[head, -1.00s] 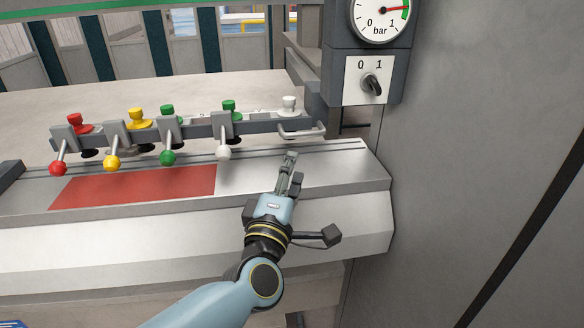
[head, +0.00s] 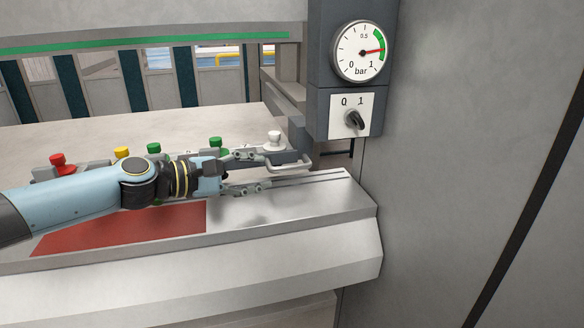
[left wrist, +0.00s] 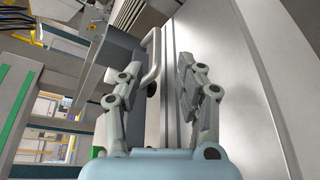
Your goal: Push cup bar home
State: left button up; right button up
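The cup bar (head: 258,158) is a grey rail along the bench, carrying red, yellow, green and white knobs. A bare metal loop handle (head: 292,166) is at its right end. My left gripper (head: 266,171) comes along the bar from the left, fingers pointing right towards the handle. Its fingers are spread, one above the other, with nothing held. In the left wrist view the handle (left wrist: 153,52) shows between and beyond the open fingers (left wrist: 160,72); I cannot tell whether they touch it. My left arm hides the bar's lower levers. My right gripper is not in view.
A red plate (head: 120,230) is set in the metal front ledge (head: 290,205). At the right stands a dark post with a bar gauge (head: 361,51), needle in the green, and a 0/1 switch (head: 354,119). A large grey wall (head: 450,150) closes the right side.

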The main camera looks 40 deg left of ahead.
aim_at(289, 168)
pick_arm(q)
jog(key=shift+w+a+r, duration=0.1)
jog(key=shift+w+a, duration=0.15)
jog(key=p+x, duration=0.2)
jog(key=x, duration=0.8)
jog(key=shift+w+d, duration=0.15)
jog(key=shift+c, duration=0.4)
grip_shut()
